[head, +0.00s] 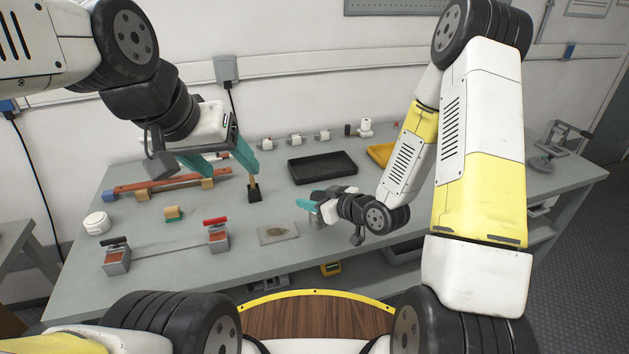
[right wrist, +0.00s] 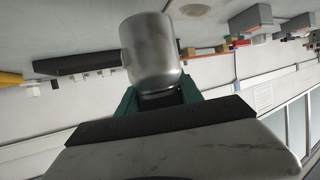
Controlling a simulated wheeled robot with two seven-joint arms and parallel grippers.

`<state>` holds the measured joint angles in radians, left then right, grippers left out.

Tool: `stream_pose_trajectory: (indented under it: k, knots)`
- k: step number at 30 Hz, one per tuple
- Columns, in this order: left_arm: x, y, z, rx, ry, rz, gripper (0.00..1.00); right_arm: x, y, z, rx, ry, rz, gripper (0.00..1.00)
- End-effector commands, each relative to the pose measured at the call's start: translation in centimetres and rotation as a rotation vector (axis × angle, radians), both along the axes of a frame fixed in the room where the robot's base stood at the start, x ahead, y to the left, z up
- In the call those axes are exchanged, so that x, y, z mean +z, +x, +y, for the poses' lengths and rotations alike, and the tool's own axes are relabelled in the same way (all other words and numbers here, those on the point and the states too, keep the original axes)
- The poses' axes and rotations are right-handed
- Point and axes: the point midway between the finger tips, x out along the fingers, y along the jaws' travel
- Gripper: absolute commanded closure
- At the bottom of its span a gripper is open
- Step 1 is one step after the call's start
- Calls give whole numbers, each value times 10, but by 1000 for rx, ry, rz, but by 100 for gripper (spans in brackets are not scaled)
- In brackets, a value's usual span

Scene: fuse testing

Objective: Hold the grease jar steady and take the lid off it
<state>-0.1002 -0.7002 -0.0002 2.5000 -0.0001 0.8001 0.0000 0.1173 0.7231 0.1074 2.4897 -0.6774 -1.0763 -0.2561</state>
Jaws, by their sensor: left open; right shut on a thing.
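A silvery metal jar (head: 316,221), which looks like the grease jar, stands at the front middle of the grey table. My right gripper (head: 311,206) is shut on its upper part. In the right wrist view the jar (right wrist: 152,48) is seen upside down between the teal fingers (right wrist: 158,100), with a darker band at the gripped end. I cannot make out whether that band is the lid. My left gripper (head: 230,172) is open and empty. It hangs above the table, left of the jar and well apart from it.
A white round lidded container (head: 97,223) stands at the left. A dark block with an upright handle (head: 254,192) is below my left gripper. A flat stained plate (head: 278,234) lies left of the jar. Black (head: 322,169) and yellow (head: 381,155) trays sit behind. A two-post fixture (head: 217,236) is front left.

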Motion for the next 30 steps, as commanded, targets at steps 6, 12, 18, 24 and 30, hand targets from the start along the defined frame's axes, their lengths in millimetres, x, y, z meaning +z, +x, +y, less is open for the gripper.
stream_pose_trajectory:
  k: [6, 12, 18, 24, 30]
  knots:
    - [0, 0, 0, 0, 0, 0, 35, -4, 57, 2, -1, -1, -6, 100]
    - [0, 0, 0, 0, 0, 0, 35, -9, 108, 4, -1, -1, -6, 100]
    - [0, 0, 0, 0, 0, 0, 35, -12, 137, 6, -1, 1, -3, 100]
    - [0, 0, 0, 0, 0, 0, 35, -13, 151, 6, -1, 0, -4, 100]
    - [0, 0, 0, 0, 0, 0, 35, -46, 149, 6, -1, 1, 2, 100]
